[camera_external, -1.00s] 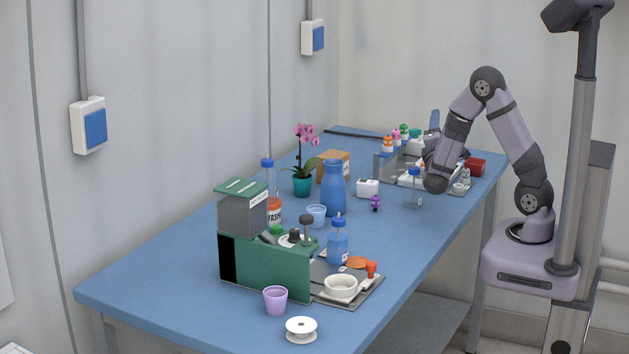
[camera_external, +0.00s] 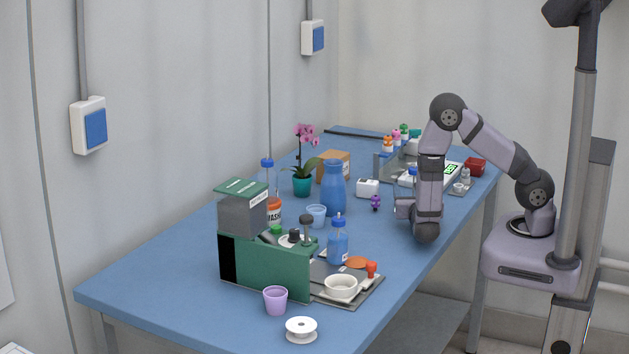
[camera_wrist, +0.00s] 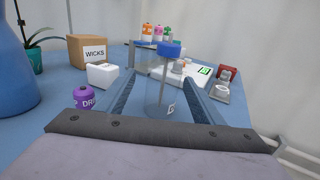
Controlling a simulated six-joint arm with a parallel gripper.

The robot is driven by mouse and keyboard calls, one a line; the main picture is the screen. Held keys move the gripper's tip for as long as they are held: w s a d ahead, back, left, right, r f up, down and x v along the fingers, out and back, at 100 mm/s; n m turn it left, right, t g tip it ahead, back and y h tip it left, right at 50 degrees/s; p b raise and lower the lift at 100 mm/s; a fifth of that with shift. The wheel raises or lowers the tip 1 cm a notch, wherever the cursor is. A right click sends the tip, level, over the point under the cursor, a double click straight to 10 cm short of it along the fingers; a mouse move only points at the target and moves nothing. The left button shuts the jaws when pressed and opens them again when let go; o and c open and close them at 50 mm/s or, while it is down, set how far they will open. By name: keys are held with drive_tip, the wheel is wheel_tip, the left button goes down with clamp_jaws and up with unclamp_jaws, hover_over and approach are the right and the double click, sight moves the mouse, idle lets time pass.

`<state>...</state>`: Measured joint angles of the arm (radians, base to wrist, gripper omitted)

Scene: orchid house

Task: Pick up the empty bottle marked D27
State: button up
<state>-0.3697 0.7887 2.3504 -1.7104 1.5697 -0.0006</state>
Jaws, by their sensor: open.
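A clear, empty-looking bottle with a blue cap (camera_wrist: 170,48) stands upright on the blue table, between the two fingers of my open gripper (camera_wrist: 162,90) in the wrist view. Its body shows no liquid. A small label mark is near its base, but I cannot read it as D27. In the external view its blue cap (camera_external: 413,171) shows just behind my arm, and the rest is mostly hidden. My gripper (camera_external: 403,207) is low over the table there, partly hidden by my wrist. I cannot tell whether either finger touches the bottle.
A purple dropper bottle (camera_wrist: 84,97), white block (camera_wrist: 102,75) and WICKS box (camera_wrist: 92,49) stand left of the fingers. A scale (camera_wrist: 205,72) and red container (camera_wrist: 225,74) are beyond, to the right. A blue vase (camera_external: 334,190) and blue-filled bottle (camera_external: 338,244) stand farther left.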

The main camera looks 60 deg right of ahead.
sight(405, 180)
drive_tip(key=shift+s+p+x, duration=0.15)
drive_tip(key=shift+p+x, duration=0.25)
drive_tip(key=shift+x, duration=0.85)
drive_tip(key=shift+s+p+x, duration=0.1)
drive_tip(key=shift+p+x, duration=0.25)
drive_tip(key=shift+x, duration=1.6)
drive_tip(key=shift+r, duration=0.1)
drive_tip(key=c, duration=1.1)
drive_tip(key=shift+r, duration=0.1)
drive_tip(key=shift+r, duration=4.9)
